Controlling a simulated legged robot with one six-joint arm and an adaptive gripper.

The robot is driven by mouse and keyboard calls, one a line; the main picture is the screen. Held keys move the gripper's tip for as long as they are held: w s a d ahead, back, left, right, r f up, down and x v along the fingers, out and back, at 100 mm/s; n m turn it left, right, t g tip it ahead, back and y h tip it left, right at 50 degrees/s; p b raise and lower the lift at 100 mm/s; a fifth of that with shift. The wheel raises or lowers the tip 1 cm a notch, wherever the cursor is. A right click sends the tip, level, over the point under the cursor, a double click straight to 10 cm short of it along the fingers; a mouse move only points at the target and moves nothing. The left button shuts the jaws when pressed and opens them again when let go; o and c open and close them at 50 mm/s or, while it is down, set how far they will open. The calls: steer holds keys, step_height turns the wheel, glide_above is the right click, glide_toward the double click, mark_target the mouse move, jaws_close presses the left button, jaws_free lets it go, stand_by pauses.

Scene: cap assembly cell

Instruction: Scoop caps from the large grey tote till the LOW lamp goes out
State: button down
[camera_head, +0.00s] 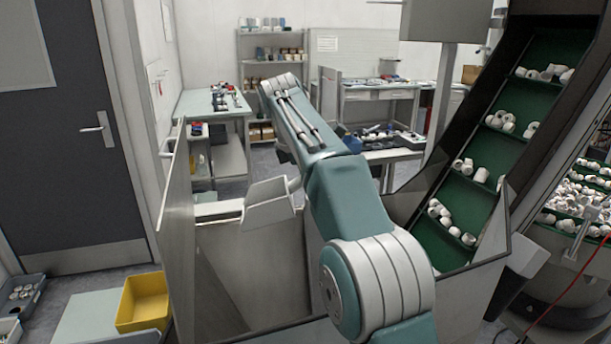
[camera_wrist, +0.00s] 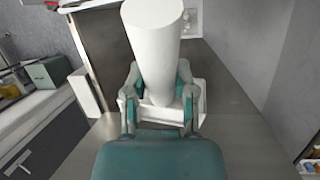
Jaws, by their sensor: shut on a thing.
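A white scoop (camera_head: 268,207) shows in the head view, left of my arm and above the open pale hopper (camera_head: 222,295). My gripper (camera_wrist: 158,92) is shut on the white scoop's handle in the wrist view, with teal fingers on both sides. The head view does not show my gripper clearly. No caps show in the scoop, and its inside is mostly hidden. White caps sit on the green cleated conveyor (camera_head: 462,205) rising from the hopper. The hopper floor is largely hidden. I cannot pick out the large grey tote or a LOW lamp for certain.
A yellow bin (camera_head: 143,301) stands at lower left, with a grey bin (camera_head: 22,293) holding caps at the far left. The hopper's tall side panel (camera_head: 175,205) stands left of the scoop. Benches and shelves stand behind.

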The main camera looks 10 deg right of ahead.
steer(key=shift+d+f+y, duration=0.8)
steer(key=shift+y, duration=0.6)
steer(key=shift+d+f+m+y, duration=0.25)
steer(key=shift+f+m+y, duration=0.1)
steer(key=shift+y, duration=0.25)
steer(key=shift+s+d, duration=0.1)
